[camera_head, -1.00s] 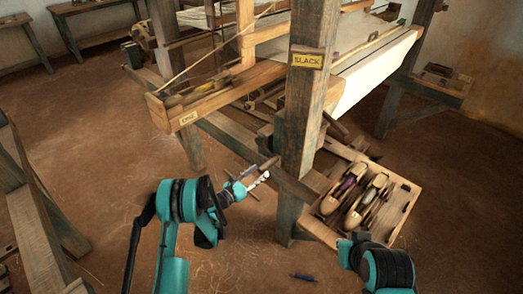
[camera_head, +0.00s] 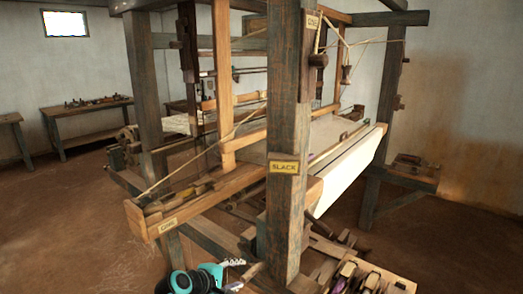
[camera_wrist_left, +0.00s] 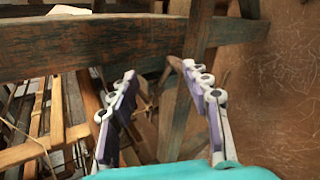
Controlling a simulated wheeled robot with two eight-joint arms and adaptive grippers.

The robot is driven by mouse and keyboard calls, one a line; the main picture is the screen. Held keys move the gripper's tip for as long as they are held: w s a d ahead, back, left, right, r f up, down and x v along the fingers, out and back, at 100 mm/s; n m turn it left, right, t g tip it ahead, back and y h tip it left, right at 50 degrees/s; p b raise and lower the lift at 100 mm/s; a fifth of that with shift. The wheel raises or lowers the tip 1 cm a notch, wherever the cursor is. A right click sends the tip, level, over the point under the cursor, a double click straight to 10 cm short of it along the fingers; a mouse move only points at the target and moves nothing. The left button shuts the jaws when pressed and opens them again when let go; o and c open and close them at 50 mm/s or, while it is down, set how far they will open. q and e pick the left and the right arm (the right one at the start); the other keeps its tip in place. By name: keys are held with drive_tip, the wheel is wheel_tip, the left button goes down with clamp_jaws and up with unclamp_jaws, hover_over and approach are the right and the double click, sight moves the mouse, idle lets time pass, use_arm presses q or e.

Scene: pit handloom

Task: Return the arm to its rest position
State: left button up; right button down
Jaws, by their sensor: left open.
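My left gripper (camera_head: 236,264) shows at the bottom of the head view, in front of the loom's near post. In the left wrist view its two fingers (camera_wrist_left: 160,85) are spread apart with nothing between them. A dark wooden beam (camera_wrist_left: 130,45) of the loom lies beyond the fingertips. I cannot tell the exact distance from the fingers to the wood. My right gripper is not in view.
The loom post (camera_head: 288,130) with a "SLACK" label (camera_head: 283,167) stands close to my left gripper. A tray (camera_head: 400,284) with shuttles sits at the lower right. Open floor (camera_head: 70,230) lies to the left.

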use_arm(q)
drive_tip(key=s+a+m+g+y, duration=0.1)
drive_tip(key=s+a+m+y, duration=0.2)
drive_tip(key=s, duration=1)
drive_tip(key=s+a+m+g+y, duration=0.1)
drive_tip(key=s+a+m+y, duration=0.2)
drive_tip(key=s+a+m, duration=0.4)
drive_tip(key=s+m, duration=0.3)
drive_tip(key=s, duration=0.3)
drive_tip(key=shift+s+m+y, duration=0.15)
drive_tip(key=shift+m+y, duration=0.15)
drive_tip(key=shift+y, duration=0.1)
